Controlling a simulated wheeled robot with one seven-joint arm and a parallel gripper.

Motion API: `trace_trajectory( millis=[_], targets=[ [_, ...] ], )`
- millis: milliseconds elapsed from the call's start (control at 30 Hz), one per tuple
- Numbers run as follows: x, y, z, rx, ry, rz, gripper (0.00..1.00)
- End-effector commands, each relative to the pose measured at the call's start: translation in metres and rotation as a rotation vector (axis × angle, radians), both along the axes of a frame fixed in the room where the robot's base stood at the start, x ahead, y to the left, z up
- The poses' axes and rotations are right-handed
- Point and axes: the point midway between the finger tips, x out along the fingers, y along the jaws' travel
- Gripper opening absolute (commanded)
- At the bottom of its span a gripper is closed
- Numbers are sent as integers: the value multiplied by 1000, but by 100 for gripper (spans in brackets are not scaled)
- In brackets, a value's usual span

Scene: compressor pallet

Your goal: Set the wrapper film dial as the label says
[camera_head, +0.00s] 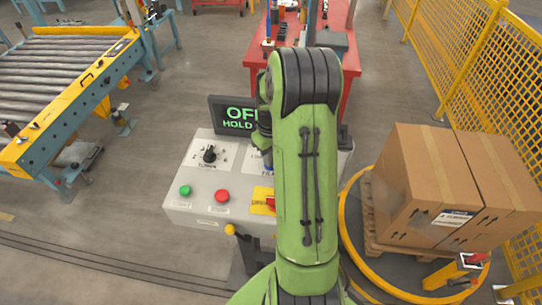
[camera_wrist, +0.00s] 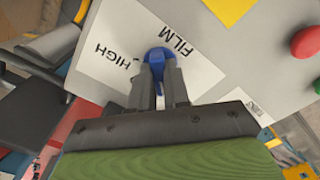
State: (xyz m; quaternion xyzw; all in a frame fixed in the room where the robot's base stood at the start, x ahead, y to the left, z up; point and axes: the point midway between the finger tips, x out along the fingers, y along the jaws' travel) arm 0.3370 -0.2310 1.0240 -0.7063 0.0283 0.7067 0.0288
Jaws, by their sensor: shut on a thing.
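The film dial is a blue knob (camera_wrist: 156,55) on a white plate (camera_wrist: 112,60) printed FILM and HIGH, seen upside down in the wrist view. My gripper (camera_wrist: 161,76) is shut on this knob, with one finger on each side. The fingers hide part of the knob and plate, so its exact setting cannot be read. In the head view my green arm hides most of the plate.
The control panel (camera_head: 185,208) has a black TURN dial (camera_head: 209,155), a green button (camera_head: 185,190) and a red button (camera_head: 221,195). A black display (camera_head: 218,108) behind reads OFF and HOLD, partly covered by my arm. A yellow ring (camera_head: 352,235) surrounds the pallet.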

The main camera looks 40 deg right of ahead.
Motion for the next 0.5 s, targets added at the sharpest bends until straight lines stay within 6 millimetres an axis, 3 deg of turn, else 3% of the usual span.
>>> trace_trajectory(
  millis=[500],
  targets=[
    [1, -1, 0, -1, -3, -477, 0]
  ],
)
